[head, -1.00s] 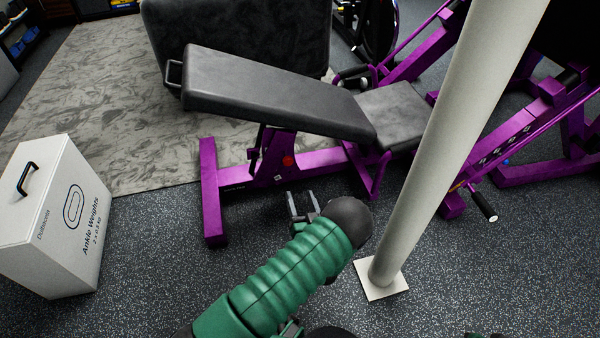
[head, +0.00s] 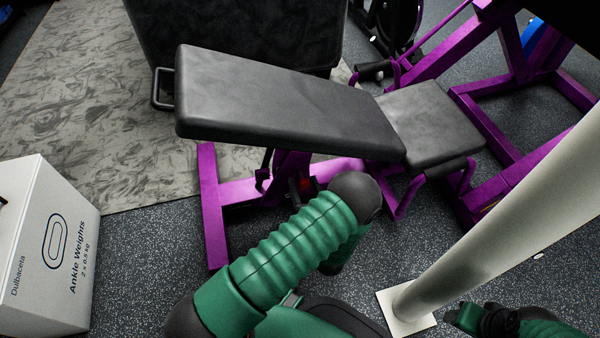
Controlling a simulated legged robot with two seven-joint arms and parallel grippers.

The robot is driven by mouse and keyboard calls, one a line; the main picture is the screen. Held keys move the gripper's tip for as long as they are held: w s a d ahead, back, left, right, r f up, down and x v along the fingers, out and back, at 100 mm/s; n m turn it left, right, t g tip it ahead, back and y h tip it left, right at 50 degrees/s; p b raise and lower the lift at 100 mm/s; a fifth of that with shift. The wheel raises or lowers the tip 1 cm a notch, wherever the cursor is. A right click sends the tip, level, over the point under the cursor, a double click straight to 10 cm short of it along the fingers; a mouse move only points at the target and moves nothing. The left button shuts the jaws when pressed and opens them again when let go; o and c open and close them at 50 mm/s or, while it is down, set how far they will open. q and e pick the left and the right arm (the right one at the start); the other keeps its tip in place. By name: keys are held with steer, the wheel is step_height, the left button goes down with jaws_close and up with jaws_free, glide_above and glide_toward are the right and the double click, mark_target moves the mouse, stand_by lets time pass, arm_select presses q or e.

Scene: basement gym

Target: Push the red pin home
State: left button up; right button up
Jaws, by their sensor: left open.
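The red pin (head: 306,183) shows as a small red spot on the purple frame under the bench's long pad, partly hidden by my gripper and arm. My left gripper (head: 299,188) is open, with its dark fingers at the red pin. I cannot tell whether they touch it. My green left forearm and its dark joint cover part of the frame below the pin. The adjustable bench (head: 285,100) has a dark grey padded back and seat on a purple base. My right arm shows at the lower right, but its gripper is not visible.
A pale pillar (head: 510,225) on a square base plate stands at the right, close to my right arm. A white Ankle Weights box (head: 45,250) stands at the left. More purple gym equipment (head: 440,45) is at the upper right. Speckled floor is open between box and bench.

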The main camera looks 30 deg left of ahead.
arm_select(q)
steer(key=shift+d+r, duration=0.15)
steer(key=shift+r, duration=0.05)
steer(key=shift+f, duration=0.1)
steer(key=c, duration=0.7)
jaws_close()
stand_by(0.5)
